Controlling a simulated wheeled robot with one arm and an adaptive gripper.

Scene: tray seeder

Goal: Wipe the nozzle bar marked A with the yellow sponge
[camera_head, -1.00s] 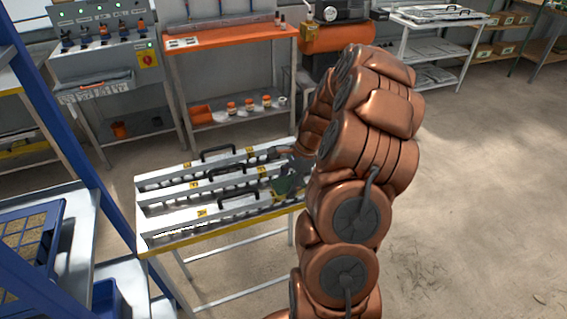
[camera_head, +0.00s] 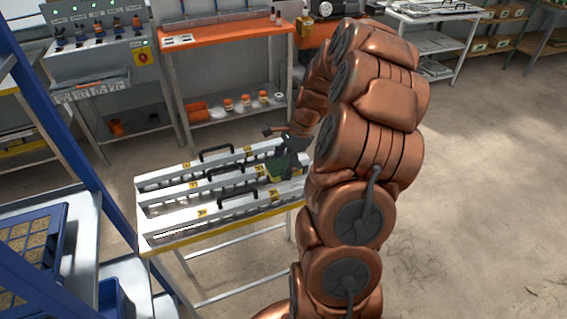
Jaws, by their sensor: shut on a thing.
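Three long metal nozzle bars with black handles lie side by side on a narrow stand (camera_head: 228,231): a front bar (camera_head: 175,226), a middle bar (camera_head: 165,199) and a back bar (camera_head: 160,179). Each carries small yellow labels whose letters are too small to read for certain. My gripper (camera_head: 290,153) is over the right end of the bars, partly hidden by my arm. It is shut on a sponge (camera_head: 283,168) that shows a dark green face and a little yellow. Whether the sponge touches a bar is hard to tell.
An orange-topped bench (camera_head: 225,30) with small jars on its lower shelf stands behind the stand. A control panel (camera_head: 100,45) is at the back left. A blue rack with a blue crate (camera_head: 32,240) is close on the left. The floor to the right is clear.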

